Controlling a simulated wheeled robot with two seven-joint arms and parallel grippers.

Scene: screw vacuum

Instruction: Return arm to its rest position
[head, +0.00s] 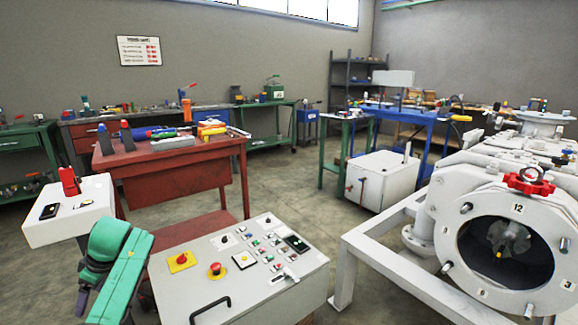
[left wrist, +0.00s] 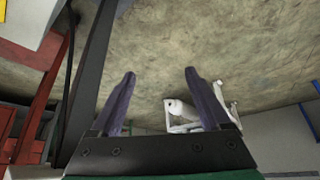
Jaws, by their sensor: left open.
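My left arm (head: 118,270), with green casing, reaches up from the bottom left of the head view, beside the grey control console. In the left wrist view my left gripper (left wrist: 159,74) has its two dark fingers spread apart, with nothing between them. Bare concrete floor lies beyond the fingertips. My right gripper is in neither view.
The control console (head: 205,292) with buttons stands close to my left arm. A white box (head: 80,222) with a red lever is just behind. A red workbench (head: 190,160) holds tools. The white vacuum machine (head: 450,225) stands right. Open floor (head: 290,200) lies between.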

